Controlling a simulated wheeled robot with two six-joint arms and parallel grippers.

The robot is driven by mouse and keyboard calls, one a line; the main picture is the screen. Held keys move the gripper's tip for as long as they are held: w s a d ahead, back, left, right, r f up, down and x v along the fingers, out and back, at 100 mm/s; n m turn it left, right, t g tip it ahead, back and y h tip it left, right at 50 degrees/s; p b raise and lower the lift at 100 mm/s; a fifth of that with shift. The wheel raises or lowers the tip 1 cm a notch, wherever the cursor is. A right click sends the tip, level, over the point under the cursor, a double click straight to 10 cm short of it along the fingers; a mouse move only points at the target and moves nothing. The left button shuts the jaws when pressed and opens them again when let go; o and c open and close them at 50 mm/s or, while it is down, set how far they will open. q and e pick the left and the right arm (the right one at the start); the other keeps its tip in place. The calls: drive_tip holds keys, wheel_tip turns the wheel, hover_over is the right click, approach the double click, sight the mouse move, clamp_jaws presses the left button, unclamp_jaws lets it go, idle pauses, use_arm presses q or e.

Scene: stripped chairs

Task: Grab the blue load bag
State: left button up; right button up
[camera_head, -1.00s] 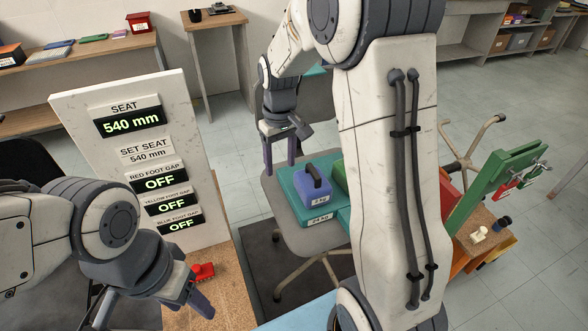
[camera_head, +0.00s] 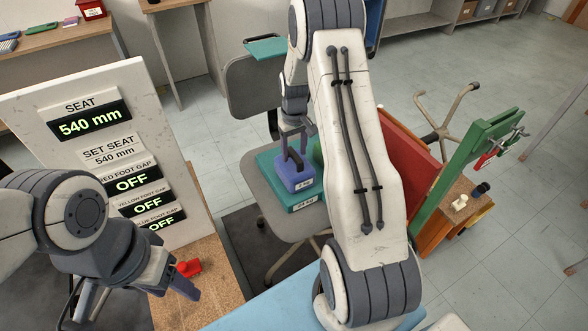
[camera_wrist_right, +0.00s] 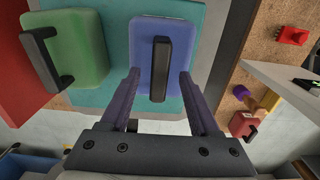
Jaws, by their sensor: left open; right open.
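The blue load bag (camera_head: 295,180) has a black handle and a small weight label. It stands on a teal block (camera_head: 308,202) on the seat of a grey chair. My right gripper (camera_head: 291,140) is directly over the bag, open, its fingers pointing down around the handle. In the right wrist view the blue bag (camera_wrist_right: 145,55) lies between and ahead of the spread fingers (camera_wrist_right: 159,76); contact cannot be told. A green bag (camera_wrist_right: 80,45) with a black handle stands beside it. My left gripper (camera_head: 140,296) is open and empty at the lower left, near a red object.
A white display panel (camera_head: 60,103) stands at left on a wooden board (camera_head: 213,262), with the small red object (camera_head: 189,268) on it. A red panel (camera_head: 405,145) and green clamped frame (camera_head: 450,180) stand right of my right arm.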

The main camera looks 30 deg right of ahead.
wheel_tip(320, 180, down, 2)
drive_tip(key=shift+f, duration=0.1)
clamp_jaws()
idle(1.4)
drive_tip(key=shift+w+r, duration=0.1)
drive_tip(key=shift+r, duration=0.15)
